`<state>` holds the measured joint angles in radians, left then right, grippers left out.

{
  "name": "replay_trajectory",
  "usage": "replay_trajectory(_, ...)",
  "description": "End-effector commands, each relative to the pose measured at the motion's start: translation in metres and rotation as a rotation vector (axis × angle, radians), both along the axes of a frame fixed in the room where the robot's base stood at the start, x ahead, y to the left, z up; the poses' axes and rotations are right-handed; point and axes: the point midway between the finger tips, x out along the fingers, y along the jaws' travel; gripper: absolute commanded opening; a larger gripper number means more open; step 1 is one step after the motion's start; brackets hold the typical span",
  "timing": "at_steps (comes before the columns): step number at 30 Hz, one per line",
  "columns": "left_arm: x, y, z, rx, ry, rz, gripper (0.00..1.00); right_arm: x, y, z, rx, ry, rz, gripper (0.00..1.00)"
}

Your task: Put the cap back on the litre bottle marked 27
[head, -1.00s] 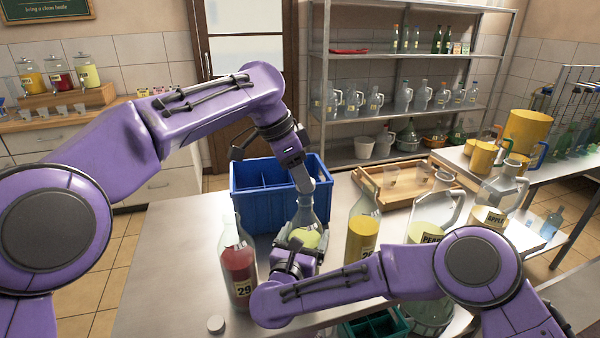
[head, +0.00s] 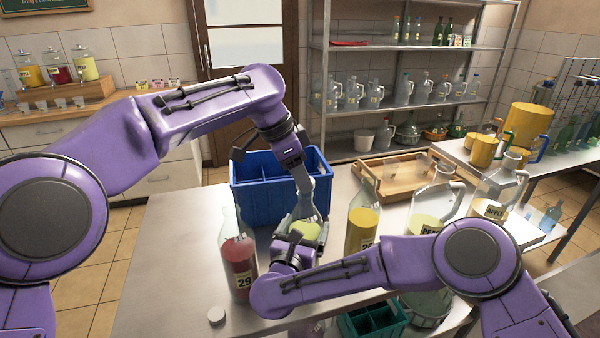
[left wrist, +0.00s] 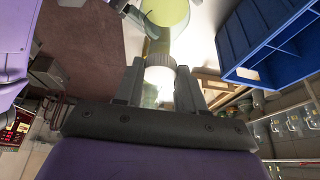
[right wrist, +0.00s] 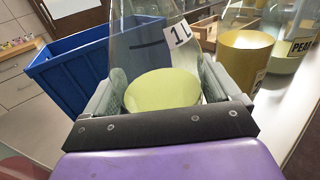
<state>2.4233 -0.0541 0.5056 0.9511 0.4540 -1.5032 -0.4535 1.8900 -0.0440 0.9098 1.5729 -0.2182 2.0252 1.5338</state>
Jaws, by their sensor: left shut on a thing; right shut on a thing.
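A clear bottle of pale yellow-green liquid (head: 305,231) stands upright in the middle of the table, with "1 L" on its side in the right wrist view (right wrist: 180,36). Its number does not show. My right gripper (right wrist: 160,92) is shut on its lower body. My left gripper (left wrist: 160,75) comes down from above, shut on a white ribbed cap (left wrist: 160,67) at the bottle's mouth. The cap is in line with the neck; whether it is seated or just above the rim I cannot tell. In the head view, the left gripper (head: 309,185) hides the cap.
A red bottle marked 29 (head: 238,262) stands to the left, and a loose white cap (head: 216,316) lies in front of it. A yellow bottle (head: 362,228) stands close to the right. A blue crate (head: 262,205) is behind. Jugs and a wooden tray (head: 398,192) fill the right side.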

Motion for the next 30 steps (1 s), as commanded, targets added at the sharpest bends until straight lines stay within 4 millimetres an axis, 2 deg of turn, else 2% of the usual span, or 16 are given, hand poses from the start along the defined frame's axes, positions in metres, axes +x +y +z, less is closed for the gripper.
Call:
replay_trajectory(8,-0.0002,0.0002,-0.0062,0.001,0.0,0.0,0.12,-0.0004,0.0002,-0.001,0.0,0.002,0.001,0.35)
replay_trajectory(9,-0.0001,0.0002,-0.0061,0.001,0.001,-0.001,0.12,-0.0004,0.0002,-0.001,0.0,0.002,0.001,0.05)
replay_trajectory(11,0.0006,-0.0007,-0.0064,0.0,0.001,-0.026,0.12,-0.0004,0.0002,-0.0011,0.0,0.002,0.0,0.05)
replay_trajectory(18,0.0057,-0.0043,-0.0056,-0.005,0.004,-0.415,0.12,-0.0005,0.0005,-0.0009,-0.001,0.002,0.002,0.05)
replay_trajectory(21,0.0062,-0.0035,-0.0052,-0.005,0.002,-0.514,0.12,-0.0006,0.0008,-0.001,-0.002,0.003,0.003,0.05)
replay_trajectory(30,0.006,-0.0009,-0.0055,-0.003,-0.001,-0.571,0.12,-0.0007,0.0008,-0.0013,-0.003,0.003,0.003,0.05)
